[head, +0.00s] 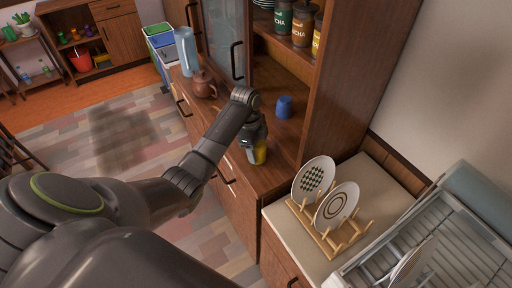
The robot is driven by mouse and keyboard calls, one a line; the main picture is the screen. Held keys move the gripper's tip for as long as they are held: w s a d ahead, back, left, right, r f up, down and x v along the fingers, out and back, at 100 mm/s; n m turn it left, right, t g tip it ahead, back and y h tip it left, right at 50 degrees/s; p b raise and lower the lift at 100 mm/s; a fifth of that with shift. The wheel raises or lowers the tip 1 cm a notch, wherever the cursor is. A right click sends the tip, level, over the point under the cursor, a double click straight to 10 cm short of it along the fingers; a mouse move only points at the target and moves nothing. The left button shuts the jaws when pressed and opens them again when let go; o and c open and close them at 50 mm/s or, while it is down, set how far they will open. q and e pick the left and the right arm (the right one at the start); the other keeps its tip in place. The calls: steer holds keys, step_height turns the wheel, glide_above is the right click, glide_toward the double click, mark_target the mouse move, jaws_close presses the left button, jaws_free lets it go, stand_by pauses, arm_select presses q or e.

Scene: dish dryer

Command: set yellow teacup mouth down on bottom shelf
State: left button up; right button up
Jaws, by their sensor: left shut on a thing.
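The cup is at the front part of the wooden cabinet's bottom shelf (286,138). I cannot tell which way its mouth faces or whether it touches the shelf. My right gripper is not in view.
A blue cup (284,106) stands on the shelf behind the gripper. A brown teapot (204,85) and a light blue pitcher (186,52) stand to the left. A wooden rack (325,241) with two plates is at the lower right, by the dish dryer (463,240).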

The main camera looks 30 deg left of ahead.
arm_select(q)
steer(key=shift+f, duration=0.15)
steer(key=o, duration=1.1)
steer(key=shift+o, duration=0.2)
steer(key=r, duration=0.5)
steer(key=a+r, duration=0.1)
steer(key=r, duration=0.2)
steer(key=shift+a, duration=0.1)
step_height(320, 180, up, 9)
steer(key=a+p, duration=0.1)
steer(key=p, duration=0.7)
steer(key=shift+s+a+r, duration=0.15)
steer(key=shift+s+a, duration=0.05)
